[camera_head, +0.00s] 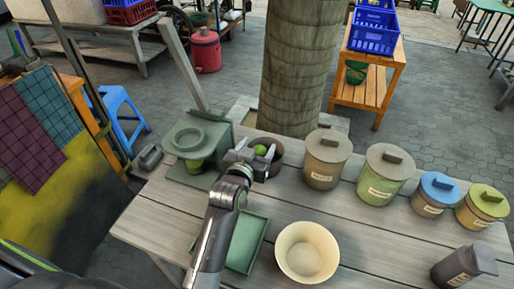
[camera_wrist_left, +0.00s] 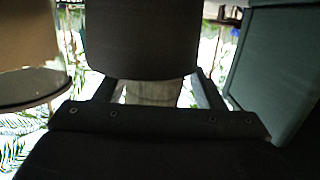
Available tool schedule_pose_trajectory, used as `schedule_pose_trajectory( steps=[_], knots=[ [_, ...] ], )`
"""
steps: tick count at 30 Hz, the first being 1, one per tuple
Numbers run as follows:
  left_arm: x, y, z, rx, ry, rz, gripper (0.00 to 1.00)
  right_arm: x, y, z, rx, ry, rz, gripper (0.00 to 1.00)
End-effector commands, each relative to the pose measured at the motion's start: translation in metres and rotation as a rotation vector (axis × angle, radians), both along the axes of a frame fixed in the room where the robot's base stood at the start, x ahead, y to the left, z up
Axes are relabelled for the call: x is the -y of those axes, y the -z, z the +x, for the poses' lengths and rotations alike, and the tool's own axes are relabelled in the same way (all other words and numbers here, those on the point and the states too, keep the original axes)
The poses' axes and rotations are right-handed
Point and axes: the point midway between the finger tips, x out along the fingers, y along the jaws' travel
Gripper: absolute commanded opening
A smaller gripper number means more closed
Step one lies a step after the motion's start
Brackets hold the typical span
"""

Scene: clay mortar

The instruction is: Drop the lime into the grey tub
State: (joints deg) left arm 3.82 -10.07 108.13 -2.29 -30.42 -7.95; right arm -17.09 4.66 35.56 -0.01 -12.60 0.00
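The green lime (camera_head: 260,150) shows at the fingers of my left gripper (camera_head: 256,154), over or in a dark brown bowl (camera_head: 278,160) at the table's back edge. I cannot tell whether the fingers touch it. In the left wrist view the fingers (camera_wrist_left: 155,92) stand apart, a large dark block covers the middle, and no lime shows. A dark grey lidded container (camera_head: 465,268) with a label stands at the front right, and a grey-brown lidded canister (camera_head: 325,165) stands right of the bowl. I cannot tell which is the grey tub. My right gripper is not in view.
A grey-green press-like thing (camera_head: 196,140) stands left of the bowl. A green tray (camera_head: 253,241) lies beside my left arm, with a cream bowl (camera_head: 307,252) to its right. Lidded canisters (camera_head: 384,174) line the back right. The table (camera_head: 375,245) is bare at front right centre.

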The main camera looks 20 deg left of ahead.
Motion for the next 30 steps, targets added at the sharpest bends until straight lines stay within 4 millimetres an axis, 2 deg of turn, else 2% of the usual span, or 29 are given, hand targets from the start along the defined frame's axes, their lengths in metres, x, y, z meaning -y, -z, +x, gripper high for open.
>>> schedule_pose_trajectory(
  steps=[10,14,21,24,30],
  knots=[
    [0.000,-0.005,0.000,0.001,0.000,0.000,0.63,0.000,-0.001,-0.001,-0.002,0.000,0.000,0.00],
    [0.000,-0.024,0.000,0.004,0.000,0.000,0.63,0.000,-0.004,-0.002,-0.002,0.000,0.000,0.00],
    [0.000,-0.072,0.001,0.005,0.001,0.000,0.63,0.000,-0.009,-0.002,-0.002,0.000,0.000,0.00],
    [0.000,-0.086,0.001,0.004,0.000,0.001,0.63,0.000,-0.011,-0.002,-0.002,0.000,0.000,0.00],
    [0.000,-0.099,0.000,0.001,0.000,0.001,0.63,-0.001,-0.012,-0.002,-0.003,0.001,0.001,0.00]
  ],
)
